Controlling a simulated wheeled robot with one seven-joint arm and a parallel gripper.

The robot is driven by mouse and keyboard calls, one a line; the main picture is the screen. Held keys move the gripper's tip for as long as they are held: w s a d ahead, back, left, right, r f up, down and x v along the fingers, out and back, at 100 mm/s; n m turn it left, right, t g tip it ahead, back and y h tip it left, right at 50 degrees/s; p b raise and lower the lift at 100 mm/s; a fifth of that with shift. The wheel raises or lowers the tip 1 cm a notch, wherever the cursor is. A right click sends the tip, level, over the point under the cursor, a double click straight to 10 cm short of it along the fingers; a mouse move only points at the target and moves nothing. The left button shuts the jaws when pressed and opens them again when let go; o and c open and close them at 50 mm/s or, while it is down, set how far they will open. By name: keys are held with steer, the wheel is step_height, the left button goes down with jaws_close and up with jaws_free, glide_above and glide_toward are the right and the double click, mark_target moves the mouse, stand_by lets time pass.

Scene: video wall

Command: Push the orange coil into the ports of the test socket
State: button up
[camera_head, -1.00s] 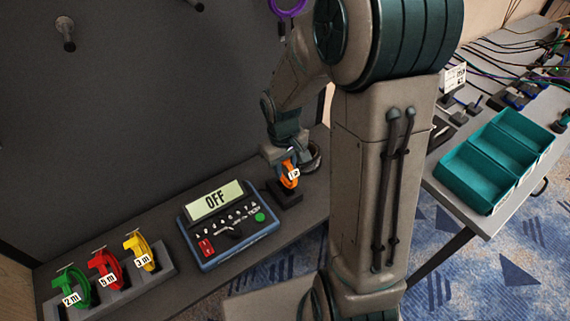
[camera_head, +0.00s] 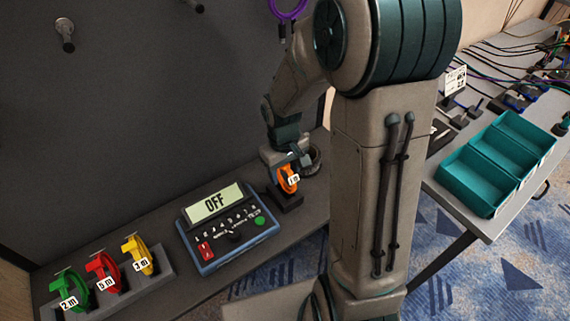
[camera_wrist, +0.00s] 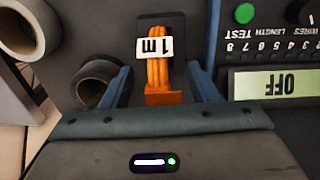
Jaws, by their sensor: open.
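The orange coil (camera_head: 287,180), with a white 1 m label, stands upright over the black test socket (camera_head: 291,203), right of the tester. In the wrist view the orange coil (camera_wrist: 158,72) lies between the two blue fingers of my gripper (camera_wrist: 160,68). The fingers are spread, with dark gaps on both sides of the coil. In the head view my gripper (camera_head: 289,160) is just above and behind the coil. The coil's lower end and the ports are hidden, so how deep it sits cannot be told.
The tester (camera_head: 225,225) reads OFF, close to the left of the socket. Green (camera_head: 72,290), red (camera_head: 103,272) and yellow (camera_head: 137,255) coils stand in a grey rack farther left. A dark round holder (camera_head: 315,160) is close behind my gripper. Teal bins (camera_head: 495,165) stand on another table.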

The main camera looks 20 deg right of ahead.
step_height(320, 180, up, 14)
steer(key=shift+a+p, duration=0.25)
steer(key=shift+p, duration=0.05)
steer(key=shift+s+f, duration=0.1)
stand_by(0.4)
steer(key=s+r+m+t, duration=0.1)
steer(key=s+m+t, duration=0.1)
steer(key=s, duration=1.1)
steer(key=shift+s+d+r+m+t, duration=0.15)
steer(key=shift+r+m+t, duration=0.15)
steer(key=shift+m, duration=0.6)
